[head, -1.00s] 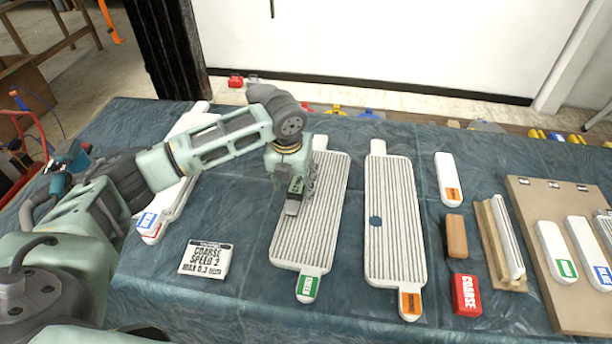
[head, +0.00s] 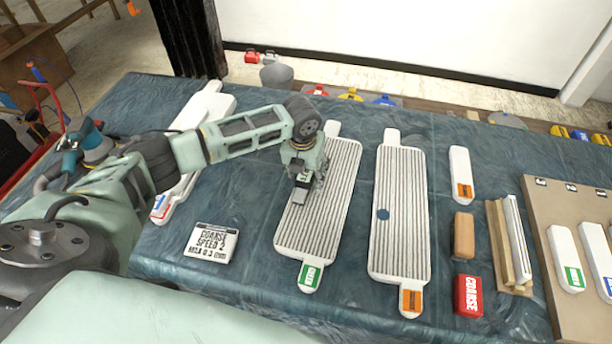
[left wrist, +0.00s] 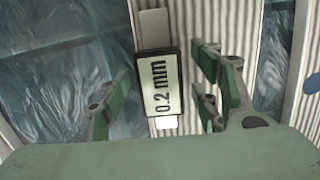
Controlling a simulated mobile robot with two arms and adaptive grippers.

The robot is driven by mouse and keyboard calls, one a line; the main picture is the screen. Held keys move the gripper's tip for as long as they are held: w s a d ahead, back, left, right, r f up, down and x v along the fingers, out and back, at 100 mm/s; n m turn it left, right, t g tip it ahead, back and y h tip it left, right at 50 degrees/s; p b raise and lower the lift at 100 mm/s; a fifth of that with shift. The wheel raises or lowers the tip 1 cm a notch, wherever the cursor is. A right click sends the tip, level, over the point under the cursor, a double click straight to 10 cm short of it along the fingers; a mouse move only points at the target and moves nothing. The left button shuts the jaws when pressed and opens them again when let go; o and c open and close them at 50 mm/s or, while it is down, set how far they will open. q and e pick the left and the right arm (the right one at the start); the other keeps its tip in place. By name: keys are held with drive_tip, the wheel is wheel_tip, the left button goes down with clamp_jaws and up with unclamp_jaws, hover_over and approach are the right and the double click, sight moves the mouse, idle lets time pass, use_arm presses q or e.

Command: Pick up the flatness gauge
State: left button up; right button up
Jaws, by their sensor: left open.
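The flatness gauge (left wrist: 162,85) is a small black-framed block with a pale face reading "0.2 mm" and a grey strip at its far end. It lies on the white ribbed panel with the green tag (head: 318,215). In the left wrist view, my open left gripper (left wrist: 165,100) has green fingers on both sides of the gauge, with gaps. My right gripper is not in view.
A ribbed panel with an orange tag (head: 400,220) lies to the right, and another white panel (head: 185,180) lies partly behind my left arm. A red block (head: 468,296) and a brown block (head: 464,236) lie further right.

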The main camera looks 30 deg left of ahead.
use_arm(q)
drive_tip(key=c, duration=1)
clamp_jaws()
drive_tip(key=shift+r, duration=0.1)
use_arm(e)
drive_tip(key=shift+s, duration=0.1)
use_arm(q)
drive_tip(key=shift+r, duration=0.1)
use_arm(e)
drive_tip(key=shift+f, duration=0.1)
